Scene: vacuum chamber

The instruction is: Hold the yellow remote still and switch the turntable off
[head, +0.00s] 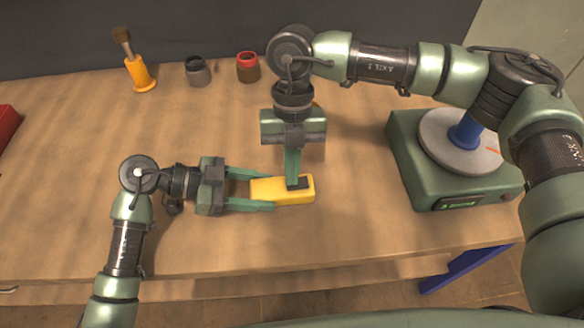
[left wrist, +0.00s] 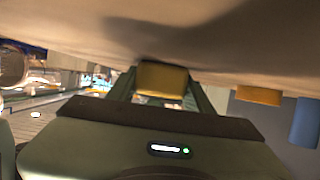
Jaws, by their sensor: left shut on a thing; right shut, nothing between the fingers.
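The yellow remote (head: 270,186) lies on the wooden table in the head view, with a dark patch on its right part. My left gripper (head: 276,190) is shut on the remote from the left, one finger along each long side. The remote's yellow end also shows between the fingers in the left wrist view (left wrist: 162,82). My right gripper (head: 292,184) is shut and empty, pointing down with its fingertips at the dark patch; whether they touch it is hidden. The turntable (head: 410,150) is a green box with a grey disc, a blue cylinder on top and a lit green display on its front.
An orange pot with a brush (head: 140,78), a grey jar (head: 198,74) and a red jar (head: 247,68) stand along the back of the table. A red object (head: 6,130) is at the left edge. The table in front of the remote is clear.

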